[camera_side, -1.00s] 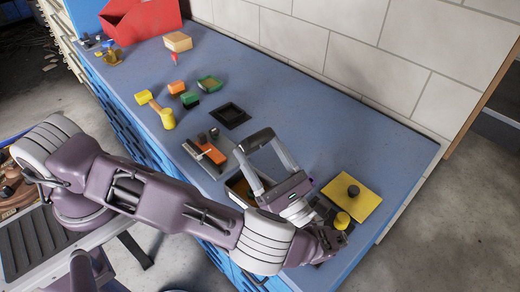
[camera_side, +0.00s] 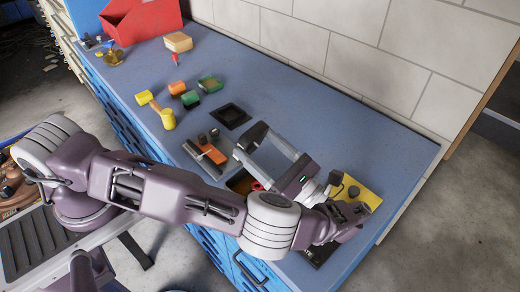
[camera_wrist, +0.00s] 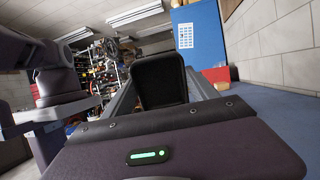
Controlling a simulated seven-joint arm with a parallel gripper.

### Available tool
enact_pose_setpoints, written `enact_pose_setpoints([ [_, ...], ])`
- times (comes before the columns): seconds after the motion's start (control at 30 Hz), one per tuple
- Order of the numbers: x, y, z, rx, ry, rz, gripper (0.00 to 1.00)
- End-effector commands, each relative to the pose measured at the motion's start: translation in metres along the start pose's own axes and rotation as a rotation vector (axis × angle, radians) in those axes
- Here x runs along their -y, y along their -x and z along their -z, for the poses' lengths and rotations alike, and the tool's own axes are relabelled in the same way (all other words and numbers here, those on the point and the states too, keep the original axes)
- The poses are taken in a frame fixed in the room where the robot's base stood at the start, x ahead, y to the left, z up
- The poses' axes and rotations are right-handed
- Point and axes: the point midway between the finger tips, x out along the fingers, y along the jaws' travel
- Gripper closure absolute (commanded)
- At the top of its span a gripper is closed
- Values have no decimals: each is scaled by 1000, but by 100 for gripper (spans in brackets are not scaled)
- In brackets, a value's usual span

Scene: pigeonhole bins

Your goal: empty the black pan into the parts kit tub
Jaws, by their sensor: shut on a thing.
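The black pan (camera_side: 250,137) is between the fingertips of my gripper (camera_side: 256,143), which is shut on it and holds it above the bench. In the wrist view the pan (camera_wrist: 160,80) stands up between the two fingers as a dark, rounded rectangle. I cannot tell whether anything is in it. Below my gripper is a dark-rimmed tub (camera_side: 238,181), partly hidden by the fingers, which looks like the parts kit tub. A red-orange piece (camera_side: 257,185) shows at its right side. The rest of its contents is hidden.
A grey tray with an orange piece (camera_side: 211,152) lies left of the tub. A black square tray (camera_side: 230,115) is behind. A yellow plate with a dark knob (camera_side: 368,197) is right, close to my wrist. Small coloured pieces and a red bin (camera_side: 140,20) are farther back. The wall-side bench is clear.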

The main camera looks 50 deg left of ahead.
Motion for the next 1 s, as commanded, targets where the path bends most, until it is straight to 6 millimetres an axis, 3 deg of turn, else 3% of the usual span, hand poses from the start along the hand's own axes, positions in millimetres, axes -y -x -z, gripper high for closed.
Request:
enact_pose_setpoints([
  [0.4, 3, -11, -2, -319, -35, -70, 89],
  [0.77, 0, -47, -3, -1036, 1, -86, 89],
  [1.0, -2, -61, 12, -1555, 24, -97, 89],
])
